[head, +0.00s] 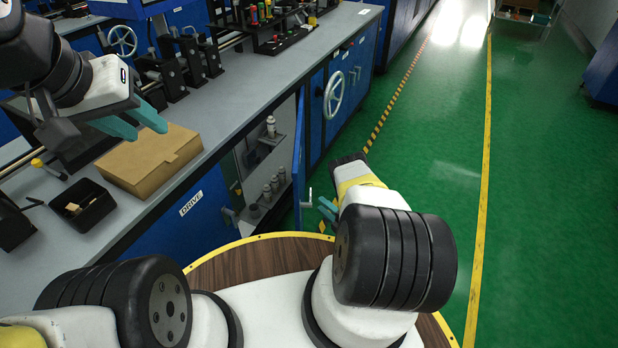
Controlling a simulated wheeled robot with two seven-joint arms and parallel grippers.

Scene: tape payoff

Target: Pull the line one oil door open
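The oil door (299,150) is a blue cabinet door in the front of the bench. It stands open, swung out and seen nearly edge-on, with a pale handle (307,200) low on it. Behind it the cabinet shows several small bottles (270,190) on shelves. My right gripper (327,210) is just right of the handle, with teal fingertips partly hidden by my own arm. I see nothing in it, but its opening and any contact with the handle are unclear. My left gripper (130,122) is open and empty above the bench, near a cardboard box (150,160).
A black bin (82,205) and a yellow-handled tool (48,168) lie on the grey benchtop (235,110). A blue cabinet with a handwheel (333,95) stands beyond the door. The green floor (430,130) to the right is clear.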

